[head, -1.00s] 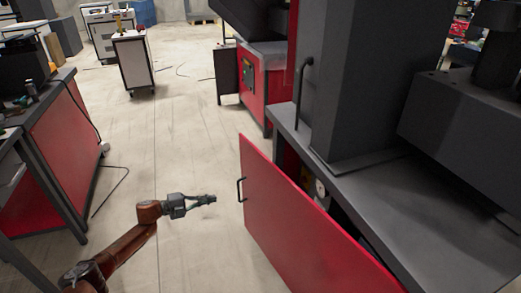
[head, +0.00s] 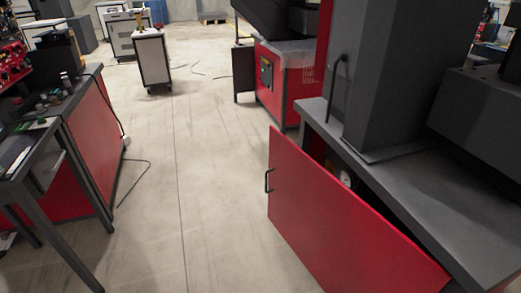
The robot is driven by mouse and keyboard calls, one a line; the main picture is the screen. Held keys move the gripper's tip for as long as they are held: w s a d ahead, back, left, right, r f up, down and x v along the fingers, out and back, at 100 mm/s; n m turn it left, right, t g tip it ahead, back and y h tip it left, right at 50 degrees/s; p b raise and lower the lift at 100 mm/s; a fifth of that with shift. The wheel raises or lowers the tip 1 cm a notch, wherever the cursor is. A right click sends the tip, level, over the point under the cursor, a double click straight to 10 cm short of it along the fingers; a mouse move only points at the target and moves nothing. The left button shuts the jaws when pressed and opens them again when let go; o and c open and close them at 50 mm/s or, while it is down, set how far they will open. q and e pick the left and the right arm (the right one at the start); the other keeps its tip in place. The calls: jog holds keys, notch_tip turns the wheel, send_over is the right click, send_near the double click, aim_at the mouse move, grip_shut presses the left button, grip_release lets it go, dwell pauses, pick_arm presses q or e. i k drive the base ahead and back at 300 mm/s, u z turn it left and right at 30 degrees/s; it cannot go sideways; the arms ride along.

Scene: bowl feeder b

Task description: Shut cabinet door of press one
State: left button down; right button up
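The red cabinet door (head: 335,218) stands partly open on the near press (head: 385,170) at the right. Its free edge, with a black bar handle (head: 268,180), points out into the aisle. A dark gap shows between the door and the cabinet under the grey top, with a small round pale part inside. Neither of my grippers shows in the head view now, so I cannot see where they are relative to the door.
A second red press (head: 285,85) stands farther back, with its own dark door (head: 244,68) open. A red-sided workbench (head: 85,130) lines the left. A white cart (head: 152,58) stands far down the aisle. The floor (head: 200,190) between is clear, apart from cables.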

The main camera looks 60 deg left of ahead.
aim_at(346, 245)
jog(key=k, duration=0.85)
jog(key=u, duration=0.7)
jog(key=i, duration=0.75)
jog(key=u, duration=0.45)
jog(key=i, duration=0.8)
jog(key=z, duration=0.35)
